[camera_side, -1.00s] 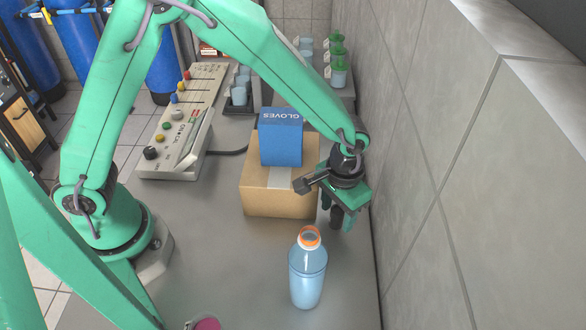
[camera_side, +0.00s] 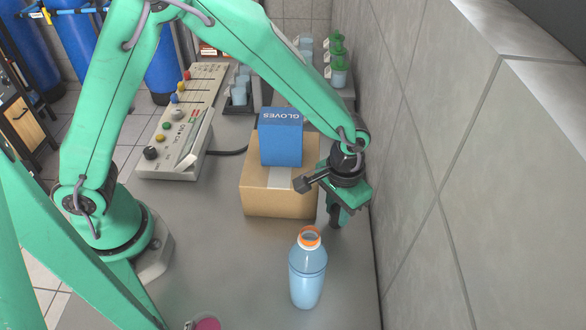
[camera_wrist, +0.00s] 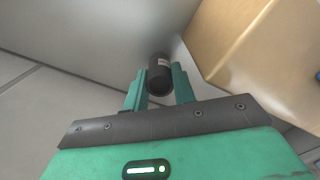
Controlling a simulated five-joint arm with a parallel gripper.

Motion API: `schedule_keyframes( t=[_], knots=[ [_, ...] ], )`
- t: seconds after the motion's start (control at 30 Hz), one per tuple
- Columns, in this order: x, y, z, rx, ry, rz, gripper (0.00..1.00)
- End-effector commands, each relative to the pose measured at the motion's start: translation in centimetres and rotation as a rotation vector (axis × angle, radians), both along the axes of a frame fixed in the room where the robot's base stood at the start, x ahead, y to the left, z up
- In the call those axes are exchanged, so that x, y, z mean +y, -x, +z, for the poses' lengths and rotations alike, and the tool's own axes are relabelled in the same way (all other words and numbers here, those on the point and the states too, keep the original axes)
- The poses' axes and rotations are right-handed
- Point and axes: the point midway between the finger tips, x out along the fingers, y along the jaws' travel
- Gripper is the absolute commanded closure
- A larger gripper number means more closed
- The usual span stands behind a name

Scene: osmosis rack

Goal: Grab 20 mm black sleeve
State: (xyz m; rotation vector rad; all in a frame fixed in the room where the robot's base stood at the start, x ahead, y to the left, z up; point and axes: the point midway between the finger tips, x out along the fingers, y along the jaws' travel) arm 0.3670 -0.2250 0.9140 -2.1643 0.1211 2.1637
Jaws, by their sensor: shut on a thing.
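The black sleeve (camera_wrist: 160,76) is a short dark cylinder with a pale label, seen in the wrist view between the two green fingers of my gripper (camera_wrist: 158,88). My gripper is shut on it. In the side view my gripper (camera_side: 337,218) points down at the table, between the cardboard box and the tiled wall. The sleeve is hard to make out there, as the dark shape at the fingertips is small.
A cardboard box (camera_side: 254,195) with a blue gloves box (camera_side: 282,143) on top stands left of my gripper. A blue bottle with an orange neck (camera_side: 307,275) stands in front. The tiled wall (camera_side: 440,190) is close on the right. A control panel (camera_side: 168,155) lies farther left.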

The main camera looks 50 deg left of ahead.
Motion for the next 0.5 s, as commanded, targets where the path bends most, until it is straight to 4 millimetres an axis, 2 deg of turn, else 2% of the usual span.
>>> schedule_keyframes(
  t=[0.23, 0.5],
  knots=[
    [0.0, 0.0, 2.4, -0.003, 0.001, 0.0, 0.95],
    [0.0, -0.1, 6.6, -0.004, 0.002, 0.0, 0.95]
  ],
)
